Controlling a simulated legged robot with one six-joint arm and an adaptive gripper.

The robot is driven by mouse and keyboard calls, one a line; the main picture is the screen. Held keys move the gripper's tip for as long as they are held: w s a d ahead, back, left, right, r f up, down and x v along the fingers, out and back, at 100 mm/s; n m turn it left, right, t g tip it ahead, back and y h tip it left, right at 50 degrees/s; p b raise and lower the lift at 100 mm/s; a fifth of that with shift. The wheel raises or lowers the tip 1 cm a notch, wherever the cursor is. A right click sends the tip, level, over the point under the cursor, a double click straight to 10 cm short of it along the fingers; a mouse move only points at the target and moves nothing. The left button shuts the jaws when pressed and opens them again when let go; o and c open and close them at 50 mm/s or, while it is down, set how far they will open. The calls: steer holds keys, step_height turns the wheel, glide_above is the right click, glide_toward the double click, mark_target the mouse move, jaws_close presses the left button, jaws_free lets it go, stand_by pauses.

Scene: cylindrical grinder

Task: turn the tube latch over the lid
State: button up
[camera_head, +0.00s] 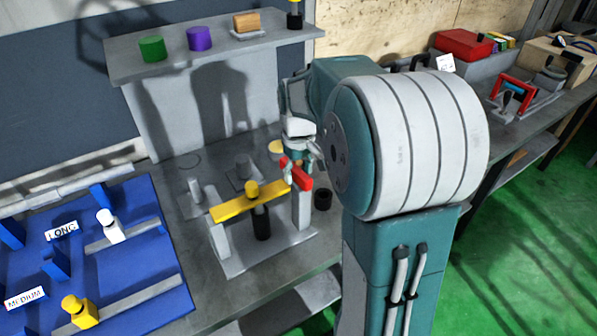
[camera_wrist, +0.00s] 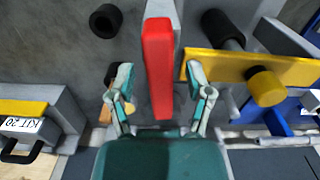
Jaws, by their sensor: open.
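A red bar (camera_head: 296,174), which looks like the latch, sits on top of a grey post (camera_head: 302,210) at the right end of the fixture. A yellow bar (camera_head: 228,207), perhaps the lid, carries a yellow knob (camera_head: 252,189) above a black cylinder (camera_head: 261,222). In the wrist view the red bar (camera_wrist: 158,62) runs lengthwise beside the near end of the yellow bar (camera_wrist: 222,65), not across it. My gripper (camera_wrist: 160,96) is open, one finger on each side of the red bar, with gaps visible on both sides. In the head view my arm partly hides the gripper.
A black hollow cylinder (camera_head: 323,199) stands right of the fixture. A raised grey shelf (camera_head: 205,60) behind holds green and purple cylinders. A blue board (camera_head: 120,265) with labelled parts lies at left. A KIT 20 box (camera_wrist: 38,125) shows in the wrist view.

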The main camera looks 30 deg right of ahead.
steer(key=shift+f, duration=0.2)
jaws_close()
steer(key=shift+n, duration=0.3)
steer(key=n, duration=0.5)
steer(key=shift+s+a, duration=0.2)
steer(key=shift+a, duration=0.1)
steer(key=n, duration=0.6)
steer(key=shift+s+a, duration=0.15)
steer(key=shift+s, duration=0.05)
stand_by(0.3)
